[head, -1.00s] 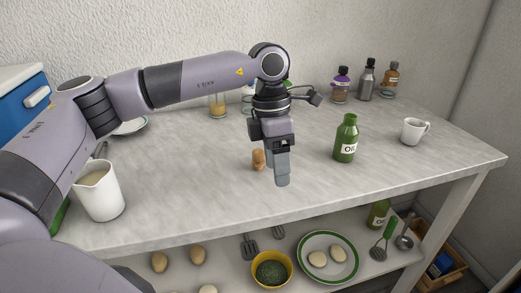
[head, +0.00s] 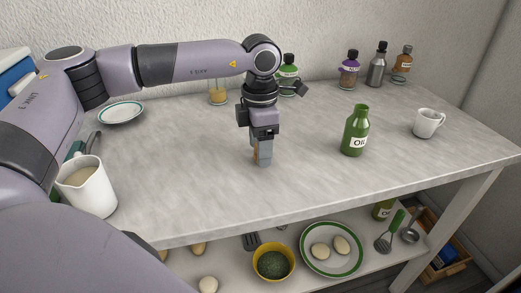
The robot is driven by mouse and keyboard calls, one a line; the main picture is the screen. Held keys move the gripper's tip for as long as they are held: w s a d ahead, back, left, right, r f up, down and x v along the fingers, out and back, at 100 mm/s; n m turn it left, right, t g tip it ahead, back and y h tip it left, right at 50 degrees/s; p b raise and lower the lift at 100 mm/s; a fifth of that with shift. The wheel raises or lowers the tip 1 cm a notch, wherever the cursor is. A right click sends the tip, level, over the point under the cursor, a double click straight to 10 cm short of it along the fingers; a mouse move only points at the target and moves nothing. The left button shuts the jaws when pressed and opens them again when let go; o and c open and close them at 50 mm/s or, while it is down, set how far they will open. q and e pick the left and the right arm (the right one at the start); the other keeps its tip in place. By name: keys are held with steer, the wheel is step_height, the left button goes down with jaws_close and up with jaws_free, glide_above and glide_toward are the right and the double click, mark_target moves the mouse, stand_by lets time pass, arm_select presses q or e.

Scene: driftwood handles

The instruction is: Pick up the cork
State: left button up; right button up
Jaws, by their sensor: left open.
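The cork (head: 256,154) is a small brown piece on the grey table (head: 190,180), near its middle. In the head view it is mostly hidden behind the fingers of my left gripper (head: 263,157). The left gripper points straight down over the cork, its fingers low near the tabletop. The gripper is open. Whether the cork sits between the fingers or just behind them I cannot tell. My right gripper is not in view.
A green oil bottle (head: 355,131) and a white mug (head: 428,123) stand to the right. A white pitcher (head: 87,187) stands at the left front. Several bottles (head: 377,65) line the back wall. The tabletop around the gripper is clear.

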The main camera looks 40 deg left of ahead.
arm_select(q)
steer(key=shift+f, duration=0.6)
steer(key=c, duration=1.1)
steer(key=shift+r, duration=0.15)
